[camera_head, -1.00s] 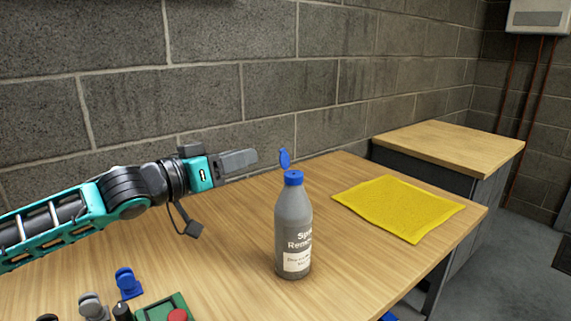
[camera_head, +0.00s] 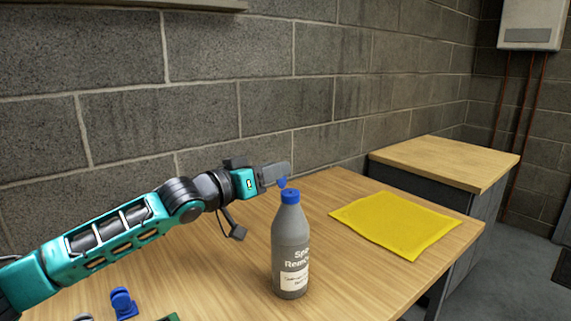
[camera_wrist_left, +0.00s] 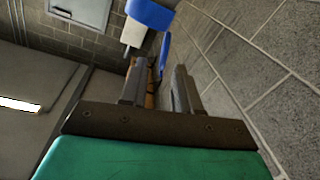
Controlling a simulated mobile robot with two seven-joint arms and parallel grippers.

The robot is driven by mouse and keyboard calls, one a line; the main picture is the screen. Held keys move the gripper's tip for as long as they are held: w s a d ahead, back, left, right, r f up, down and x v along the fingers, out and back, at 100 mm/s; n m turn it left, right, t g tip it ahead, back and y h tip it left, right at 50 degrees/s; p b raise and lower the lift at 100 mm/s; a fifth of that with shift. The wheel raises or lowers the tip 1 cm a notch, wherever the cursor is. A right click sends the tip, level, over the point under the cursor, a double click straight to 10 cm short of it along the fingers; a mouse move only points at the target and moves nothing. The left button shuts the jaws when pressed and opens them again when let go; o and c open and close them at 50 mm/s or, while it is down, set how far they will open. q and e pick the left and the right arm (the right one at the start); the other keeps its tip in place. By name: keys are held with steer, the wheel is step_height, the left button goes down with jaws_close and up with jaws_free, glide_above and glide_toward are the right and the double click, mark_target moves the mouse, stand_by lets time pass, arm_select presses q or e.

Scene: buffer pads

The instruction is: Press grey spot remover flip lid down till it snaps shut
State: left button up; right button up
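The grey spot remover bottle (camera_head: 291,255) stands upright on the wooden table, with a blue cap (camera_head: 290,197) on top. Its blue flip lid (camera_head: 282,183) is raised at the back left of the cap, its upper part hidden by my left gripper. My left gripper (camera_head: 276,173) is just above and behind the cap, close to the lid; I cannot tell whether they touch. In the left wrist view its two fingers (camera_wrist_left: 160,80) are apart, with a thin blue piece (camera_wrist_left: 163,52) near the tips. My right gripper is not in view.
A yellow cloth (camera_head: 396,224) lies on the table to the right of the bottle. A blue item (camera_head: 122,303) is at the front left. A grey block wall (camera_head: 330,90) stands close behind the table, and a lower wooden-topped cabinet (camera_head: 445,160) is beyond it.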

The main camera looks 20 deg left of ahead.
arm_select(q)
steer(key=shift+x, duration=2)
jaws_close()
